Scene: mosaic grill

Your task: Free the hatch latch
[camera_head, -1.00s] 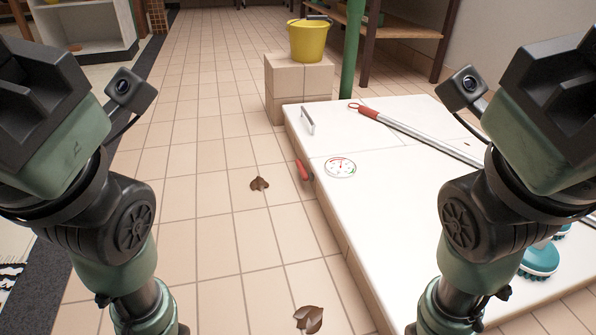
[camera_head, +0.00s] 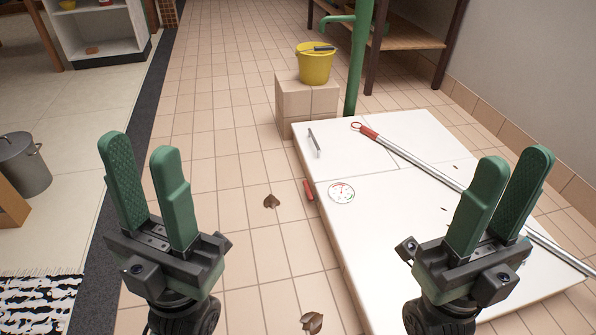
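A low white-topped platform (camera_head: 390,215) stands on the tiled floor, with a hatch panel (camera_head: 345,150) outlined by seams at its far left corner. A metal handle (camera_head: 314,142) is on that panel. A small red lever (camera_head: 308,190), which looks like the latch, is on the platform's left side near the round gauge (camera_head: 341,192). A long pole (camera_head: 425,171) with a red grip lies across the top, over part of the seam area. My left gripper (camera_head: 140,168) is open and empty, left of the platform. My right gripper (camera_head: 512,172) is open and empty, in front of the platform's right part.
A tiled block (camera_head: 306,102) with a yellow bucket (camera_head: 315,66) stands behind the platform, beside a green post (camera_head: 359,60). Dry leaves (camera_head: 271,201) lie on the floor. A grey bin (camera_head: 24,165) is at far left. Floor left of the platform is mostly clear.

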